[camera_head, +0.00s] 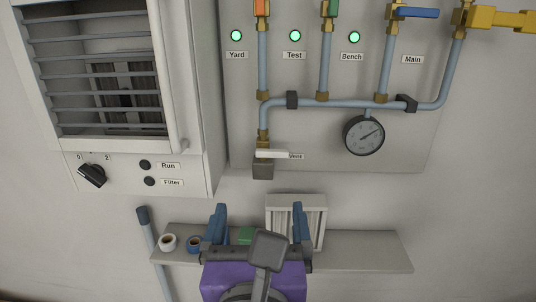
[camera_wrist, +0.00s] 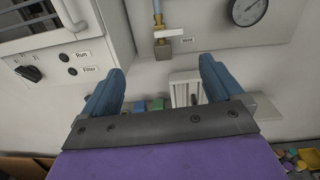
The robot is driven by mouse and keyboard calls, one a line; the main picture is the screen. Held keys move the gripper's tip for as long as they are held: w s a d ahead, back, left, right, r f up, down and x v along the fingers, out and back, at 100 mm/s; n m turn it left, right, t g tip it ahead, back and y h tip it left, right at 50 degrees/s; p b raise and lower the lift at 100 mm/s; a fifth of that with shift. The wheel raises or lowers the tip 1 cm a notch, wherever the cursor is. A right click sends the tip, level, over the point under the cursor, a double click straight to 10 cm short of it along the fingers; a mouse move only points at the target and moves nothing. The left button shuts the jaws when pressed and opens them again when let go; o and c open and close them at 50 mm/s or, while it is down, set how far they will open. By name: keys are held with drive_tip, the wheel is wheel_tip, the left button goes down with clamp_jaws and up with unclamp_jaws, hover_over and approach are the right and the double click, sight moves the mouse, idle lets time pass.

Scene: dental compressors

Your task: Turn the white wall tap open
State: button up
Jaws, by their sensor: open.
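The white tap has a flat white lever (camera_head: 272,153) lying level across the end of a brass pipe on the wall, beside a "Vent" label. Below the lever is a grey-brown square outlet (camera_head: 263,170). In the wrist view the white lever (camera_wrist: 169,33) is at the upper middle, ahead of my gripper. My gripper (camera_head: 258,212) has two blue fingers spread wide, with nothing between them. It is below the tap in the head view and apart from it. In the wrist view my gripper (camera_wrist: 162,70) is also open and empty.
A cabinet (camera_head: 190,175) with switches stands left. Pipes, other coloured taps and a gauge (camera_head: 364,135) are above.

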drive_tip(key=m, duration=0.1)
drive_tip(key=b, duration=0.2)
approach(272, 154)
drive_tip(key=shift+h, duration=0.3)
drive_tip(key=w+b, duration=0.2)
drive_tip(key=w, duration=0.6)
drive_tip(key=shift+w+r, duration=0.1)
drive_tip(key=shift+w, duration=0.2)
idle(0.6)
drive_tip(key=c, duration=1)
